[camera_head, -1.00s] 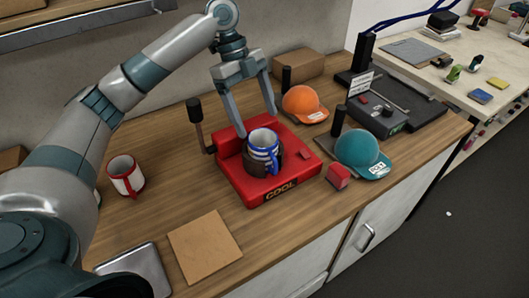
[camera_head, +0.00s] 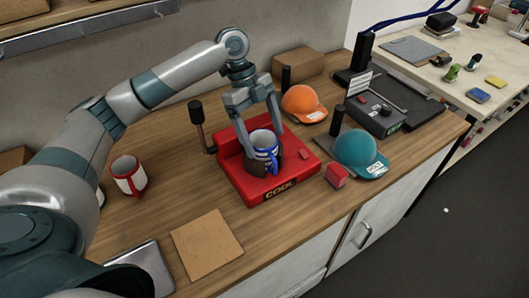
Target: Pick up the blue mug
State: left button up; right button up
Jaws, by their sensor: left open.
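The blue mug (camera_head: 264,143), blue with white bands, stands upright in a dark holder (camera_head: 284,165) on a red press (camera_head: 246,186) marked "COOL". Its blue handle faces the front. My left gripper (camera_head: 262,143) is open, pointing down, with one finger on each side of the mug. Whether the fingers touch the mug I cannot tell. My right gripper is not in view.
A white and red mug (camera_head: 125,176) stands at left. An orange cap (camera_head: 303,103) and a teal cap (camera_head: 358,152) are at right, with a small red block (camera_head: 337,176). A brown board (camera_head: 207,246) lies in front.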

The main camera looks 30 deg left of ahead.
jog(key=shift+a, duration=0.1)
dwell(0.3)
pick_arm(q)
jog(key=c, duration=1.8)
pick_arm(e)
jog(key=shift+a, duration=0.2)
pick_arm(q)
jog(key=shift+r, duration=0.1)
notch_tip(320, 180, up, 10)
jog(key=b, duration=0.2)
jog(key=shift+b, duration=0.35)
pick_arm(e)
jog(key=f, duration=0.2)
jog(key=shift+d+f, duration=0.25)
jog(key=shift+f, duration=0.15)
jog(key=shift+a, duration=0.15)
